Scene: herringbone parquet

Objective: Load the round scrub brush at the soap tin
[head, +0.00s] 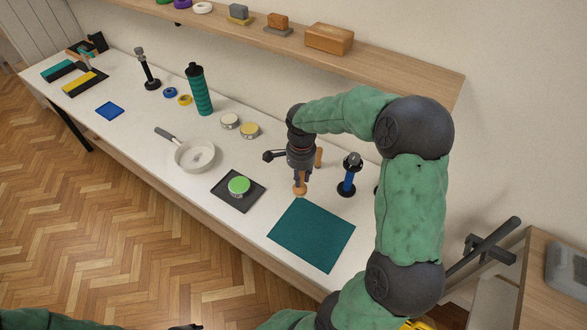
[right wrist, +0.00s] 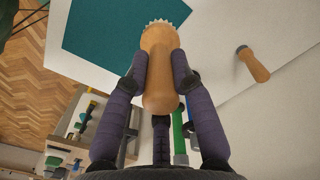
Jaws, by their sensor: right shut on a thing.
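My right gripper (head: 300,176) is shut on the round scrub brush (head: 300,189), over the white table just behind the teal mat. In the right wrist view my right gripper (right wrist: 160,75) has both fingers against the brush's wooden handle (right wrist: 157,62); pale bristles show at its far end. The soap tin (head: 239,185), round with a green top, sits on a dark square mat (head: 224,197) to the left of the brush, apart from it. Only a dark piece of what looks like my left gripper (head: 185,327) shows at the bottom edge; its fingers are hidden.
A second wooden handle (head: 318,157) stands close behind the right gripper. A blue-handled tool (head: 347,175) stands to its right. The teal mat (head: 311,235) is bare. A pan (head: 195,155), two round tins (head: 249,130) and a green bottle (head: 199,90) stand farther left. A shelf (head: 375,62) runs above.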

